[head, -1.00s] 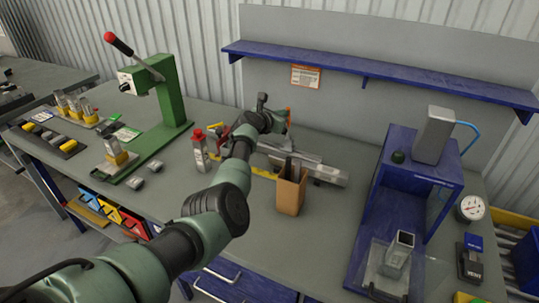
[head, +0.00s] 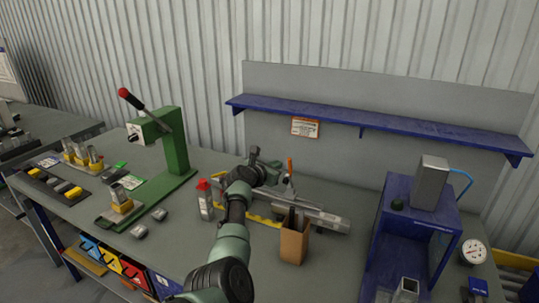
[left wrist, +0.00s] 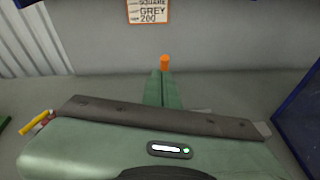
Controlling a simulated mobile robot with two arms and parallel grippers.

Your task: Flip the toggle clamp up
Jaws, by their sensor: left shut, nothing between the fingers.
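The toggle clamp's orange handle (head: 290,166) stands nearly upright on a silver lever, behind the metal rail (head: 318,217) on the workbench. Its orange tip (left wrist: 165,62) also shows in the left wrist view, just beyond the ends of my green fingers. The clamp's base is mostly hidden by my gripper and the rail. My left gripper (head: 279,177) is shut and empty, close to the left of the handle. I cannot tell whether it touches the lever. My right gripper is not in view.
A brown box (head: 294,243) stands in front of the rail. A red-capped bottle (head: 205,200) is left of my wrist. A green press (head: 176,150) stands farther left, and a blue stand (head: 412,222) on the right. A blue shelf (head: 380,128) runs above the back.

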